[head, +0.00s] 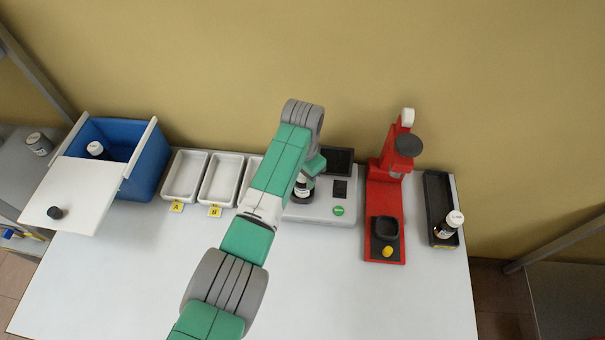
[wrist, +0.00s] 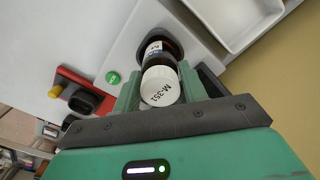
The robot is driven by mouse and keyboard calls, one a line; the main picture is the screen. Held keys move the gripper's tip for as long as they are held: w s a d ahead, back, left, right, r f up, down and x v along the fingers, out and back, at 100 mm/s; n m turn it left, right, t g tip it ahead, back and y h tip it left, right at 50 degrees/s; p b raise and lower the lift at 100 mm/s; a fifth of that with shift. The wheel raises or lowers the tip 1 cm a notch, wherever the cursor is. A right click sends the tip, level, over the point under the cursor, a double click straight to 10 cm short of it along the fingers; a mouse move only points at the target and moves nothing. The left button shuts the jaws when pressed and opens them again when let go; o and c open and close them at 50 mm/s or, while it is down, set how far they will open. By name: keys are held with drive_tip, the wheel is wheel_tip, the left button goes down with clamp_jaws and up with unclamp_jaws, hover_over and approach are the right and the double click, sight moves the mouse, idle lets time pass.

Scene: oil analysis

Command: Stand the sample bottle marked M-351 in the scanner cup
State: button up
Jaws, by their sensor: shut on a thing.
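The sample bottle marked M-351 (wrist: 160,88) has a white cap and a dark body with a white label. It also shows in the head view (head: 302,189), partly behind my arm. My gripper (wrist: 159,80) is shut on it, one finger on each side; in the head view the gripper (head: 308,178) is over the scanner. The scanner (head: 325,210) is a grey box with a dark screen and a green button. Its dark cup (wrist: 177,47) is at the bottle's lower end. The bottle looks upright, its base at or in the cup; whether it touches the floor is hidden.
Left are white trays A (head: 184,176) and B (head: 221,180), and a blue bin (head: 150,165) with a bottle and a white lid (head: 75,190). The front table is clear.

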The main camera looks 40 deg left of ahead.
drive_tip(key=shift+f, duration=0.3)
drive_tip(key=o, duration=1)
wheel_tip(320, 180, up, 13)
drive_tip(key=shift+f+p, duration=0.2)
drive_tip(key=shift+p, duration=0.5)
